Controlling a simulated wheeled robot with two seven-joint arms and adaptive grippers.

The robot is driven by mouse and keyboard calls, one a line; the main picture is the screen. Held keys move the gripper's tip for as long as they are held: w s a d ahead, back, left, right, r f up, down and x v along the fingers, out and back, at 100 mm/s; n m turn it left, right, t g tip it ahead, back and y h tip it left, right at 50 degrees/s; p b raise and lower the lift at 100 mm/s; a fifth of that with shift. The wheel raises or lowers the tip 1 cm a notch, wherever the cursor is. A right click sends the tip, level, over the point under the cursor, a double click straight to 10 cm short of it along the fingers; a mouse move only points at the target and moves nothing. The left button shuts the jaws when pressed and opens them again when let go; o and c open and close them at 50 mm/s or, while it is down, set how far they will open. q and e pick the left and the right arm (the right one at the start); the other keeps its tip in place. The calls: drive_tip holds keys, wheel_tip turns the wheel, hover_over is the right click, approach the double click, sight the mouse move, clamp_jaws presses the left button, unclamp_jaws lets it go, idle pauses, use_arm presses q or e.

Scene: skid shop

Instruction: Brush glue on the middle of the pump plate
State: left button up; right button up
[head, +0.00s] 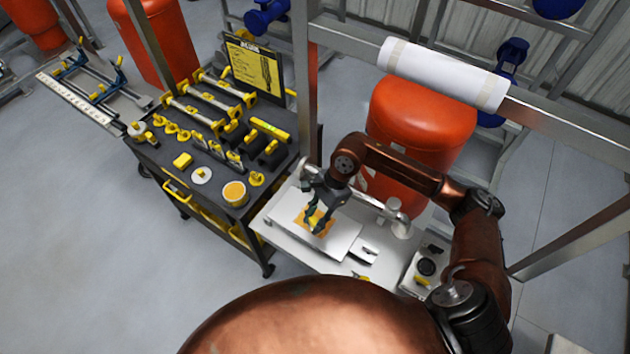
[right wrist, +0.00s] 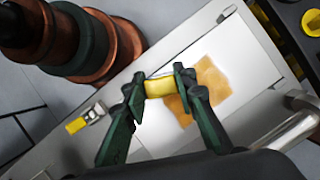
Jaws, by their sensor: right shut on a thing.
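The pump plate (head: 342,240) is a flat white plate on the light bench, with an orange-brown patch (right wrist: 212,88) near its middle. My right gripper (head: 315,222) is over this patch, pointing down. In the right wrist view its fingers (right wrist: 164,86) are shut on a yellow handle (right wrist: 160,88), seemingly the brush's. The bristles are hidden, and I cannot tell whether they touch the plate. A pot with orange contents (head: 235,192), probably the glue, stands on the dark cart left of the bench. My left gripper is not in view.
The dark tool cart (head: 150,152) carries yellow tools and a sign (head: 254,68). A pipe (head: 362,203) runs behind the plate. A metal post (head: 305,85) and a red tank (head: 420,112) stand close behind. A small yellow-tipped item (right wrist: 86,118) lies beside the plate.

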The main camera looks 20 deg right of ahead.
drive_tip(key=shift+r+p, duration=0.4)
drive_tip(key=shift+r, duration=1)
